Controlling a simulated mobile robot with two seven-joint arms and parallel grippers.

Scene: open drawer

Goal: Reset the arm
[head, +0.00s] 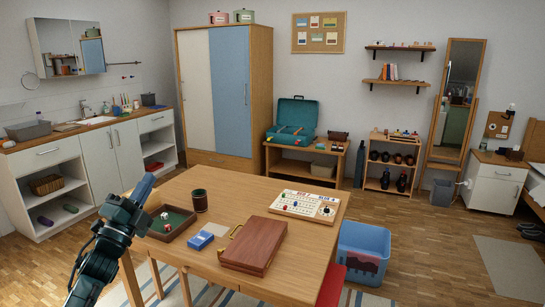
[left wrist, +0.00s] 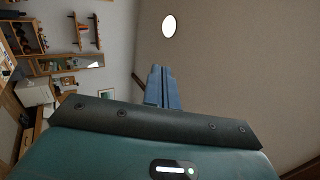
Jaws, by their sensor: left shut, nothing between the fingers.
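My left gripper (head: 143,186) is up at the left edge of the wooden table in the head view, its blue fingers together and pointing up. It holds nothing. In the left wrist view the closed fingers (left wrist: 162,88) stand out against the ceiling, with the room turned on its side at the left. In the head view the gripper overlaps the left side of a dice tray (head: 183,232) in the picture. My right gripper is not in view.
The table (head: 305,245) holds a dark cup (head: 200,201), a blue-and-white box (head: 201,240), a brown wooden case (head: 253,246) and a game board (head: 304,205). A blue bin (head: 362,250) stands right of the table. Cabinets (head: 113,151) line the left wall.

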